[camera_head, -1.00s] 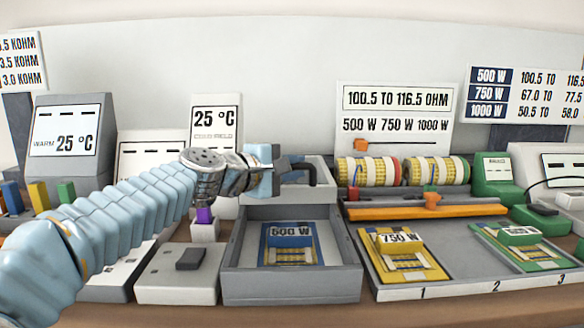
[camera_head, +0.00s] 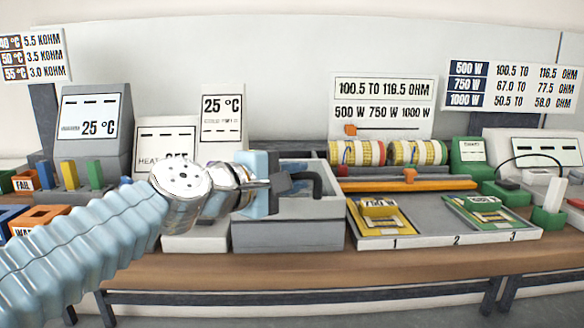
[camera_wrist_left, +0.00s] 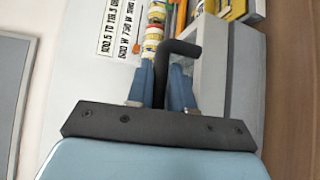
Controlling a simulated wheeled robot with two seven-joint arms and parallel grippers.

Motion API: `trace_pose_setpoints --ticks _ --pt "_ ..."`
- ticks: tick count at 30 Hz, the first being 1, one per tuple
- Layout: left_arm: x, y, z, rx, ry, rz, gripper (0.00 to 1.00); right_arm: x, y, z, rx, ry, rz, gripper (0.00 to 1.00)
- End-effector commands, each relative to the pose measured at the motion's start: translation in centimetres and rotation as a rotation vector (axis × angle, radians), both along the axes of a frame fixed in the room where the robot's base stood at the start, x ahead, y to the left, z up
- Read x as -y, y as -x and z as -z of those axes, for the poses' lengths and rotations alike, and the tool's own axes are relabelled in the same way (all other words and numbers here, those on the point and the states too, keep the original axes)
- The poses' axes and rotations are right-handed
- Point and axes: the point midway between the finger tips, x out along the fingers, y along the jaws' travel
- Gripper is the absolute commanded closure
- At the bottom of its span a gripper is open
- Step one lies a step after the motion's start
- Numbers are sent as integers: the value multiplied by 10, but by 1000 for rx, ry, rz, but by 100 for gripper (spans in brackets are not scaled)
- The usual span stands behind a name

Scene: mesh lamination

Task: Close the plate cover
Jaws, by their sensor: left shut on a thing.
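The grey plate box (camera_head: 287,237) stands on the bench in the middle of the head view. Its light grey cover (camera_head: 300,208) lies over the opening, and the blue 500 W plate is hidden. I cannot tell whether the cover is fully down. My left gripper (camera_head: 288,184) is shut on the black bent cover handle (camera_head: 327,184) above the box. In the left wrist view the handle (camera_wrist_left: 161,72) rises between the blue fingers of my left gripper (camera_wrist_left: 160,88). My right gripper is not in view.
To the right, a tray (camera_head: 420,240) holds a yellow plate (camera_head: 380,220) and a green plate (camera_head: 487,212). Coils (camera_head: 388,152) and an orange bar (camera_head: 410,186) lie behind it. Meters and signs stand at the back. The bench front edge (camera_head: 400,262) is clear.

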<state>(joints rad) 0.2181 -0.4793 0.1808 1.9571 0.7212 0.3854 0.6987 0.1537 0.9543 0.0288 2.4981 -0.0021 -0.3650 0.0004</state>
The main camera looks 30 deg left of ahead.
Motion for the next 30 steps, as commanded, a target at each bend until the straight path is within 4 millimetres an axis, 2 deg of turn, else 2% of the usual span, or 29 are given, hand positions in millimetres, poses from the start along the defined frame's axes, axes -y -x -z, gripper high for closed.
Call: trace_pose_setpoints --ticks 6,15,16,19,30 --pt "6 10 1 -2 1 0 100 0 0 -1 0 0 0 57" --pt "8 11 2 -5 0 6 100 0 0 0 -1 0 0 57" --pt "8 11 2 -5 0 6 76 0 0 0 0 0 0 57" --pt "8 11 2 -4 0 6 60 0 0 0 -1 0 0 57" --pt "5 15 0 0 0 1 59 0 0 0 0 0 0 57"
